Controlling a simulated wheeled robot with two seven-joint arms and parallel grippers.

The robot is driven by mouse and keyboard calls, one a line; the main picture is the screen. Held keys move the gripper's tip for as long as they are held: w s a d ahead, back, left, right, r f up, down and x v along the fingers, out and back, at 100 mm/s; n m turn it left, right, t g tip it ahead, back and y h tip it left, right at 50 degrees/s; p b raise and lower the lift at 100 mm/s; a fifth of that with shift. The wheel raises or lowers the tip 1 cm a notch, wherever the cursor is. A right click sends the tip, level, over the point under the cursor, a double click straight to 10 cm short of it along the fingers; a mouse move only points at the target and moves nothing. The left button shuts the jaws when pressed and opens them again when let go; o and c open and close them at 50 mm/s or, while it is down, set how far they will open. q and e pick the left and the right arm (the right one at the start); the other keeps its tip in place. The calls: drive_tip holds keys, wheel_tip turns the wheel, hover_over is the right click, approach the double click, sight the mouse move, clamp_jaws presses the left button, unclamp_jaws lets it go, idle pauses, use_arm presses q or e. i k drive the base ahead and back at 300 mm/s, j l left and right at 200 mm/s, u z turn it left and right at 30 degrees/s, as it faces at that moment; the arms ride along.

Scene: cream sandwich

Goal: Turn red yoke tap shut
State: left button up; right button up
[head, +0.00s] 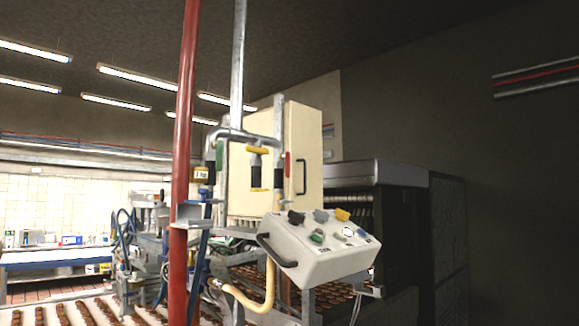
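A grey pipe yoke (245,134) hangs in the middle of the head view, in front of a cream cabinet. A small red tap handle (288,165) stands upright along the yoke's right leg. A yellow T-shaped handle (258,151) sits at the yoke's middle, above a dark fitting. A green part (220,155) shows at the left leg. Neither of my grippers is in view.
A tilted white control box (315,250) with coloured knobs and a black handle sits below the yoke. A red vertical post (184,140) stands to the left. A yellow hose (258,303) curves below. A conveyor (95,314) with brown biscuits runs at lower left.

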sight(287, 156)
drive_tip(key=i+l+u, duration=0.1)
drive_tip(key=l, duration=0.35)
drive_tip(key=i+l+u, duration=0.1)
drive_tip(key=i+l, duration=0.15)
drive_tip(key=l, duration=0.25)
drive_tip(key=i+l+u, duration=0.1)
drive_tip(key=l, duration=0.4)
drive_tip(key=i+l+u, duration=0.1)
drive_tip(key=l, duration=0.4)
drive_tip(key=i+l+u, duration=0.1)
drive_tip(key=l, duration=0.45)
drive_tip(key=i+l, duration=0.2)
drive_tip(key=l, duration=0.3)
drive_tip(key=i+l+u, duration=0.15)
drive_tip(key=l, duration=0.4)
